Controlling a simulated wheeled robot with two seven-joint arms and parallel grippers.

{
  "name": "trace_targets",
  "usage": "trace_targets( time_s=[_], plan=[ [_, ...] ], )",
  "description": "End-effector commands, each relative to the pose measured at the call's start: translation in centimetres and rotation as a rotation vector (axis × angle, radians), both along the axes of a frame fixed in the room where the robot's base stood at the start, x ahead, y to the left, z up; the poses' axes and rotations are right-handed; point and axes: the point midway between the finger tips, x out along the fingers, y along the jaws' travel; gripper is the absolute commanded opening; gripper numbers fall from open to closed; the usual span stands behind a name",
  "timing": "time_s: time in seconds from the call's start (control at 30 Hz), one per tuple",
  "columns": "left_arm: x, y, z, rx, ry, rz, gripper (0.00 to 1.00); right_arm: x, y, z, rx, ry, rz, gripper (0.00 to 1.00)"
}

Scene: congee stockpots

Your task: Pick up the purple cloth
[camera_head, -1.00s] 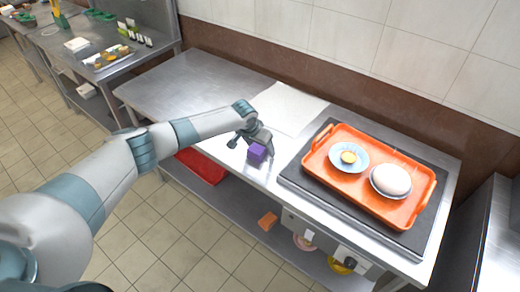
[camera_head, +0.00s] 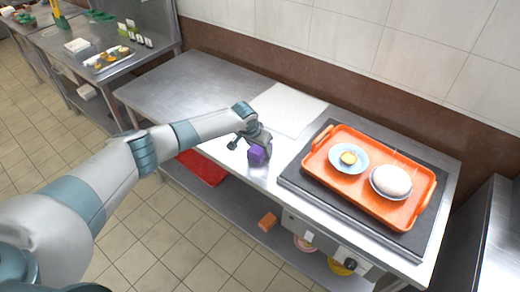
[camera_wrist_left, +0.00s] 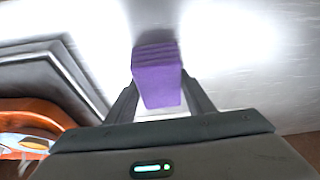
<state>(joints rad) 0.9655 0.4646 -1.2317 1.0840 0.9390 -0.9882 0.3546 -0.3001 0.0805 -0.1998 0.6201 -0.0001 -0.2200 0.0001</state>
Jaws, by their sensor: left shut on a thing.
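The purple cloth (camera_head: 257,155) is a small folded block at the front edge of the steel counter, left of the orange tray. My left gripper (camera_head: 256,146) is over it from above, shut on it. In the left wrist view the cloth (camera_wrist_left: 157,78) sits between the two dark fingers (camera_wrist_left: 158,95), with its far end sticking out past them. I cannot tell whether the cloth touches the counter. My right gripper is not in view.
An orange tray (camera_head: 318,165) with a blue bowl (camera_head: 348,158) and a white round item (camera_head: 391,181) stands on a dark slab (camera_head: 292,178). A white board (camera_head: 288,108) lies behind the gripper. The counter's left part (camera_head: 185,90) is clear.

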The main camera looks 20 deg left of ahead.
Motion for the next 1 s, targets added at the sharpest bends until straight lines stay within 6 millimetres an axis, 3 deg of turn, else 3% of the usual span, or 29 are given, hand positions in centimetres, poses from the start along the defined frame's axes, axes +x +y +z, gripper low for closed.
trace_targets(
  time_s=[0.27, 0.5, 1.0],
  plan=[
    [0.1, 0.0, 0.8, 0.0, -0.003, -0.001, 0.25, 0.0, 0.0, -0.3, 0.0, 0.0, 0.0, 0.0],
    [0.1, 0.0, 4.3, -0.001, -0.005, -0.001, 0.25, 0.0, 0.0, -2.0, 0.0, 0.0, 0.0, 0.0],
    [-2.1, -9.2, 9.9, -0.002, -0.003, -0.003, 0.25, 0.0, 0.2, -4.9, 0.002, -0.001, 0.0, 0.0]
  ],
)
